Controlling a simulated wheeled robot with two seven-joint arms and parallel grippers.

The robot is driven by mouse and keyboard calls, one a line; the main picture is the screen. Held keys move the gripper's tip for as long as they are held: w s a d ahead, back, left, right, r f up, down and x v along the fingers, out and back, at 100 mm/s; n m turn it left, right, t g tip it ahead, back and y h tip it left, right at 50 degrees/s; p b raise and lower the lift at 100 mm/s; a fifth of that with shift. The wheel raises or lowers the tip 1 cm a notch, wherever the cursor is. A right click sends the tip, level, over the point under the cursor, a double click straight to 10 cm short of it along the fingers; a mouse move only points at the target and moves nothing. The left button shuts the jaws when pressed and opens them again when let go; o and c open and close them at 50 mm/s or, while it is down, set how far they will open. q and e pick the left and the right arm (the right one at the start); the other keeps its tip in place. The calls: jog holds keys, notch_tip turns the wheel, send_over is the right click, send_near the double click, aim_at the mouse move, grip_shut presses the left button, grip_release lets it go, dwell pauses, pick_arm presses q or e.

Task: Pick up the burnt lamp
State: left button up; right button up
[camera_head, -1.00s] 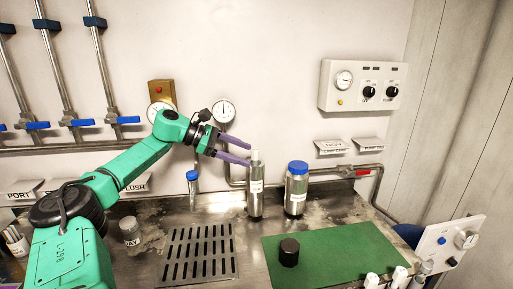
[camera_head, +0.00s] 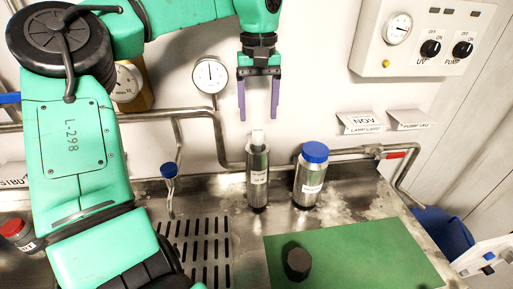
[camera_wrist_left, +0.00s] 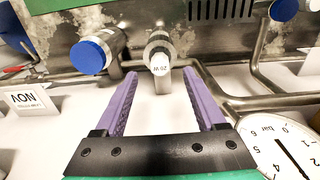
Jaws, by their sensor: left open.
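A white lamp end (camera_head: 257,138) sticks up from the top of an upright steel cylinder (camera_head: 258,185) on the counter. I cannot tell whether it is burnt. In the left wrist view the lamp end (camera_wrist_left: 159,60) carries a "20 W" marking and lies between and beyond the purple fingertips. My left gripper (camera_head: 258,112) points down above the lamp end, open and empty, with a finger to each side. It also shows in the left wrist view (camera_wrist_left: 160,85). My right gripper is not in view.
A blue-capped steel bottle (camera_head: 309,178) stands just right of the cylinder. A pressure gauge (camera_head: 210,75) and pipes run along the wall behind. A green mat (camera_head: 360,255) with a dark round knob (camera_head: 297,263) lies in front. A slotted drain (camera_head: 205,245) is at front left.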

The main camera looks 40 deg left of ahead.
aim_at(258, 130)
pick_arm(q)
jog(key=f, duration=0.2)
jog(key=f+p, duration=0.1)
jog(key=f, duration=0.1)
jog(key=w+f, duration=0.1)
jog(key=f, duration=0.1)
jog(key=shift+a+f+p, duration=0.1)
jog(key=shift+a+p, duration=0.2)
jog(key=shift+a, duration=0.1)
jog(key=shift+s+f, duration=0.15)
jog(key=shift+f, duration=0.25)
jog(key=shift+s+d, duration=0.15)
jog(key=shift+s, duration=0.05)
jog(key=shift+w, duration=0.15)
grip_shut()
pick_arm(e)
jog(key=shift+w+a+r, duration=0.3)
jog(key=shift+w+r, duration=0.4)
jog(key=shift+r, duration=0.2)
